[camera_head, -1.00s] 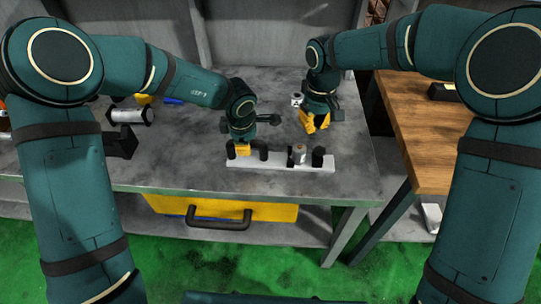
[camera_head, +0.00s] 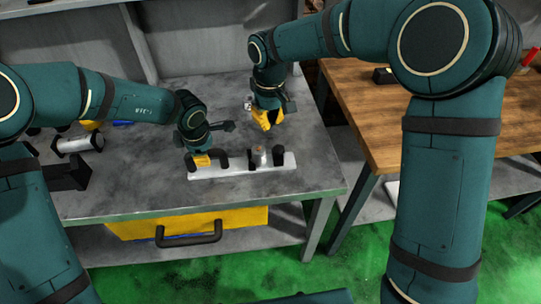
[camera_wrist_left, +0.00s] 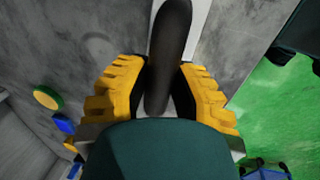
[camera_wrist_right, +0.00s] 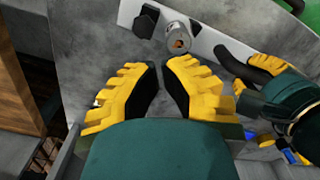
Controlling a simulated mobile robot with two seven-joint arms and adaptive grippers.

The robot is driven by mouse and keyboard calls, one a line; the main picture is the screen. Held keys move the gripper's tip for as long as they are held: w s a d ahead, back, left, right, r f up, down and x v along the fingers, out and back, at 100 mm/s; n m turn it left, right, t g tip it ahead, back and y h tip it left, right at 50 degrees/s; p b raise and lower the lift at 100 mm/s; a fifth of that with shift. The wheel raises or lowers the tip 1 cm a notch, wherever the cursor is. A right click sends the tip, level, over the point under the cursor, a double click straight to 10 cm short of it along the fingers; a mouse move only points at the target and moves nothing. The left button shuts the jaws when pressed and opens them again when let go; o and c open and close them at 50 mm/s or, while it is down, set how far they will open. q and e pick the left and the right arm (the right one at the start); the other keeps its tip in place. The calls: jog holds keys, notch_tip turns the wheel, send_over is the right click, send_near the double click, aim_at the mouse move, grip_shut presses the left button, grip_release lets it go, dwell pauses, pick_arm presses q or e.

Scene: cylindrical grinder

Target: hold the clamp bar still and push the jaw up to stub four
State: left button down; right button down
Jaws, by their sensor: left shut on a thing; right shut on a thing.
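The pale clamp bar (camera_head: 230,172) lies along the front of the grey bench. A black handle-like part (camera_wrist_left: 172,45) stands at its left end, and my left gripper (camera_head: 202,160) is shut on it. A short metal cylinder (camera_head: 259,156), likely the jaw, stands upright on the right half of the bar; it also shows in the right wrist view (camera_wrist_right: 178,38). A black stub (camera_head: 279,156) stands to its right. My right gripper (camera_head: 265,120) is above the bench behind the cylinder, apart from it.
A yellow drawer (camera_head: 240,219) with a black handle is under the bench front. A silver roller-like part (camera_head: 78,143) lies at the bench's left. A wooden table (camera_head: 365,120) stands to the right. The bench right of the bar is clear.

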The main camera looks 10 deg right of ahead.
aim_at(279, 155)
jog(key=c, duration=1.7)
grip_release()
jog(key=shift+d+f, duration=0.1)
jog(key=shift+d, duration=0.05)
grip_shut()
jog(key=d+f, duration=0.2)
jog(key=f, duration=0.1)
jog(key=d+f, duration=0.2)
jog(key=f, duration=0.1)
jog(key=d+f, duration=0.2)
jog(key=f, duration=0.1)
jog(key=shift+f, duration=0.4)
jog(key=shift+s+f, duration=0.15)
jog(key=shift+f, duration=0.15)
jog(key=shift+s+d+f, duration=0.1)
jog(key=shift+s+f, duration=0.05)
jog(key=shift+f, duration=0.05)
jog(key=shift+r, duration=0.15)
jog(key=shift+w+r, duration=0.15)
jog(key=shift+r, duration=0.8)
jog(key=shift+w+r, duration=0.1)
jog(key=shift+r, duration=0.8)
